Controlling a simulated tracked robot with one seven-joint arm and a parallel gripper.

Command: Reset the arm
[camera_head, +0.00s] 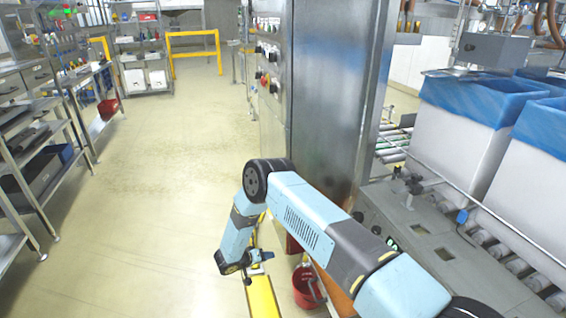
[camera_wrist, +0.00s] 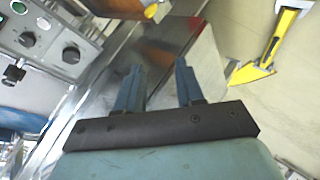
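My arm, light blue with dark joints, reaches from the lower right of the head view and bends down at its elbow beside the steel cabinet (camera_head: 335,90). My gripper (camera_head: 258,258) hangs low at its end, small in that view, above a yellow bar on the floor. In the wrist view, the two blue fingers of my gripper (camera_wrist: 158,75) stand apart with a clear gap and nothing between them. A metal cabinet surface (camera_wrist: 160,50) shows beyond the fingers.
A red bucket (camera_head: 306,287) stands on the floor right of my gripper. White boxes with blue liners (camera_head: 480,95) stand on a roller conveyor at the right. Metal shelves (camera_head: 40,130) line the left. The floor between is open, with a yellow barrier (camera_head: 195,50) at the back.

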